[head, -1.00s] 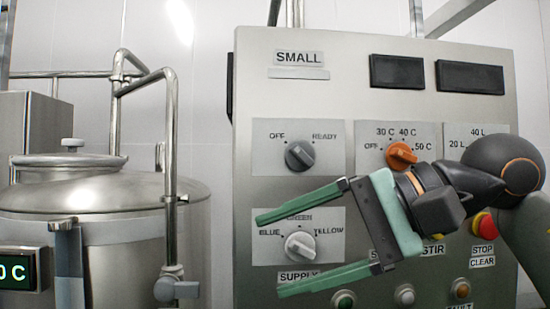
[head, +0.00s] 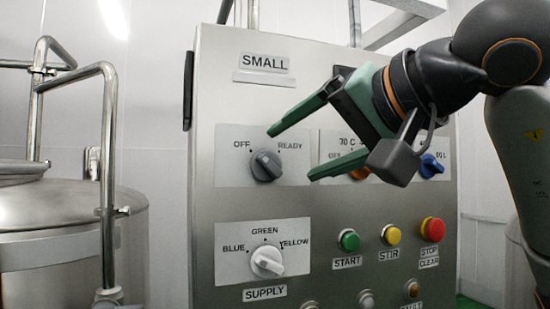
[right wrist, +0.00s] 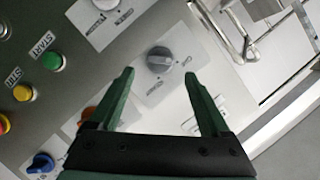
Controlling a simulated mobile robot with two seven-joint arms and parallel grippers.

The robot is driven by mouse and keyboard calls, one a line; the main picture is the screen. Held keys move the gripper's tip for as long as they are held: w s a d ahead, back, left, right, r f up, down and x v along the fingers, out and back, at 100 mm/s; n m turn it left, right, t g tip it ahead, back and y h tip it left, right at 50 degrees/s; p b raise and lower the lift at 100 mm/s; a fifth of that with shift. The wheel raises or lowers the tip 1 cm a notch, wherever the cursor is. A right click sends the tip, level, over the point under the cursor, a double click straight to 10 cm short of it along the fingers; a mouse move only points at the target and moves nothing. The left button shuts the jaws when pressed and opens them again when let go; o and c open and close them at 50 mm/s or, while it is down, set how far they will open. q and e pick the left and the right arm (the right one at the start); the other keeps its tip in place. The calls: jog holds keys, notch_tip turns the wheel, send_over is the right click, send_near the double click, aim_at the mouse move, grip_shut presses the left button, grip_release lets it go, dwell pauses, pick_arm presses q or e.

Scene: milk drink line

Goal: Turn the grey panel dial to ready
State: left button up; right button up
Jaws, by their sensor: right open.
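The grey dial (head: 266,166) sits on a plate marked OFF and READY at the upper left of the panel. Its pointer appears to lean up-left, toward OFF. My right gripper (head: 291,155) has green fingers, is open and empty, and reaches in from the right with its tips close to the dial. In the right wrist view the grey dial (right wrist: 160,60) lies just beyond and between the fingertips of the gripper (right wrist: 159,75), with no clear contact. My left gripper is not in view.
The white supply dial (head: 266,262) is below. The orange dial (head: 360,173) is partly hidden by my gripper, near a blue dial (head: 431,165). Green (head: 349,240), yellow (head: 391,234) and red (head: 432,229) buttons sit lower right. A steel tank (head: 60,225) and pipes stand left.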

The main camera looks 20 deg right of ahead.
aim_at(274, 163)
jog(key=p+x, duration=0.1)
jog(key=x, duration=0.5)
jog(key=shift+w, duration=0.1)
jog(key=shift+c, duration=0.2)
jog(key=c, duration=1.2)
